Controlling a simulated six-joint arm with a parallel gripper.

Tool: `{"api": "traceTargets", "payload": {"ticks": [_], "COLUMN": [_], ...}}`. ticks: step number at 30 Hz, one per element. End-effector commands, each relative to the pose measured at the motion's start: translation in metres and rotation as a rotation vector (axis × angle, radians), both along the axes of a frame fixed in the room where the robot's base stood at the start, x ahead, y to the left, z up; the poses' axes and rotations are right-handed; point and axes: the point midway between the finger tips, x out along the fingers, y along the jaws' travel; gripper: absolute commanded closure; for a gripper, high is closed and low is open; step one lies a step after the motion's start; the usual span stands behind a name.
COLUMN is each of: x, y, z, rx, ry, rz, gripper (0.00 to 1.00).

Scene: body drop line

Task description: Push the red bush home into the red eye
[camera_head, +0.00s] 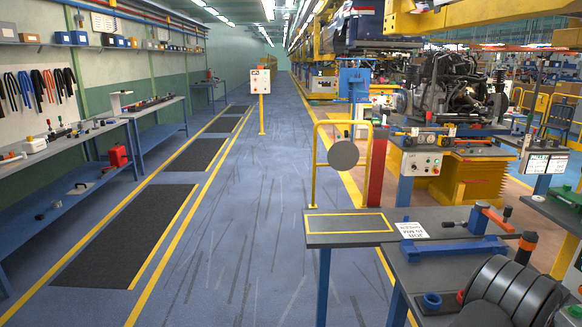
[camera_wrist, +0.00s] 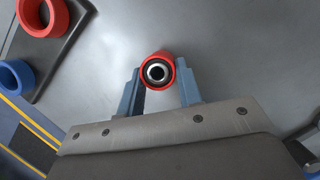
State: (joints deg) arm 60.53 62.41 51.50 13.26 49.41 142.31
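The red bush (camera_wrist: 144,66), a red sleeve around a bright metal core with a dark bore, sits between the two blue-grey fingertips of my gripper (camera_wrist: 158,76) in the wrist view. Both fingers appear to touch its sides, and its end faces the camera. The red eye (camera_wrist: 62,17) is an open red ring on a dark grey part at the upper left, apart from the bush and partly cut by the frame edge. In the head view my dark arm covers the gripper and the bush. How high the bush is above the surface cannot be told.
A blue ring (camera_wrist: 8,92) lies below the red eye in the wrist view; a blue ring (camera_head: 432,300) also shows in the head view. Grey surface around the bush is clear.

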Motion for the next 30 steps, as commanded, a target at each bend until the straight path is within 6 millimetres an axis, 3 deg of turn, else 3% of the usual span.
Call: {"api": "traceTargets", "payload": {"ticks": [3, 11, 30], "x": [0.000, 0.000, 0.000], "y": [0.000, -0.001, -0.001], "z": [0.001, 0.008, 0.046], "rx": [-0.001, -0.003, -0.002], "ry": [0.000, -0.002, -0.001], "rz": [0.000, -0.001, 0.001], "gripper": [0.99, 0.99, 0.99]}}
